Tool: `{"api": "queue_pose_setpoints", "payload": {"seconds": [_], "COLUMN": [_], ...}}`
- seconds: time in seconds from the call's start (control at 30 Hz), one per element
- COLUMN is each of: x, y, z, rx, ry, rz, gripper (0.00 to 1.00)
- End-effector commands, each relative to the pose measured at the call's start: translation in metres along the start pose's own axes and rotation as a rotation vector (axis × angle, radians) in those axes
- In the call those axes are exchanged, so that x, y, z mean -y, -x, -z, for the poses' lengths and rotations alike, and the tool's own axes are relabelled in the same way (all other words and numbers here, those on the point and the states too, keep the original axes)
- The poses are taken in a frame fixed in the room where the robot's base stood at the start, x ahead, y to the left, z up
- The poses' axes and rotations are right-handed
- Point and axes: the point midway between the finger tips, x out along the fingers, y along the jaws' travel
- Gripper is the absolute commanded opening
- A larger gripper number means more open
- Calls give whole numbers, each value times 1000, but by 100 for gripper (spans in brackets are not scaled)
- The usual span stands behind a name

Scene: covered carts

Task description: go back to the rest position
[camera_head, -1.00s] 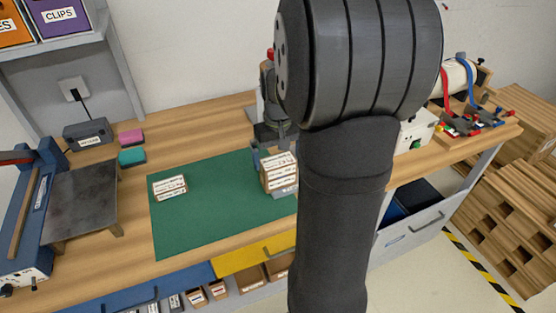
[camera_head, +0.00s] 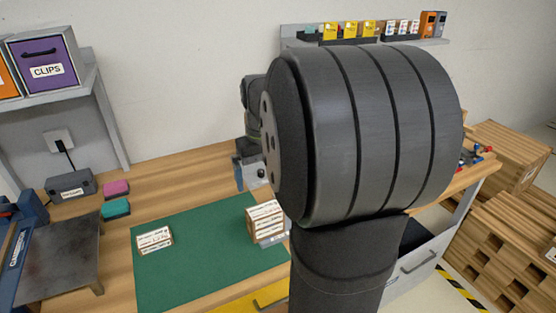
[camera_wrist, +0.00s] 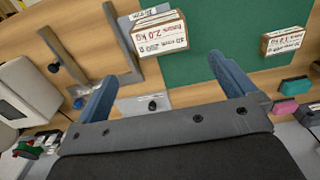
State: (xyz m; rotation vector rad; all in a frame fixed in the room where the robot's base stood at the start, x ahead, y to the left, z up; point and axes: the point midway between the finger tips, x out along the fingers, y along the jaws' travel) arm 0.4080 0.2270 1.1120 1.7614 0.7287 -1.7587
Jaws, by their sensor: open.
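My gripper (camera_head: 252,174) is open and empty, held above the bench behind the labelled box stack (camera_head: 265,218) in the head view. Its two blue-grey fingers are spread apart in the wrist view (camera_wrist: 168,72), with nothing between them. The box stack, white-labelled cardboard, also shows beyond the fingers in the wrist view (camera_wrist: 160,44); it stands at a grey bracket-like piece (camera_wrist: 122,32) and is apart from the fingers. My large dark arm link hides much of the bench's right side in the head view.
A second labelled box (camera_head: 155,240) lies on the left of the green mat (camera_head: 200,265). Pink (camera_head: 116,188) and teal (camera_head: 115,209) blocks and a grey device (camera_head: 70,187) sit at the back left. A wall shelf (camera_head: 300,42) holds small boxes behind my arm.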

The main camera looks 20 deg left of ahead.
Motion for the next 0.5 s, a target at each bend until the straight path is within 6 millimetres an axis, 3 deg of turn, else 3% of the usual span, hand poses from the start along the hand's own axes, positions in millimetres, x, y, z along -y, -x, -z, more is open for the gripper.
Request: {"api": "queue_pose_setpoints", "payload": {"seconds": [0.17, 0.5], "x": [0, 0], "y": [-17, -83], "z": [0, -1], "rx": [4, 6], "ry": [0, 0], "rz": [1, 1], "gripper": [100, 100]}}
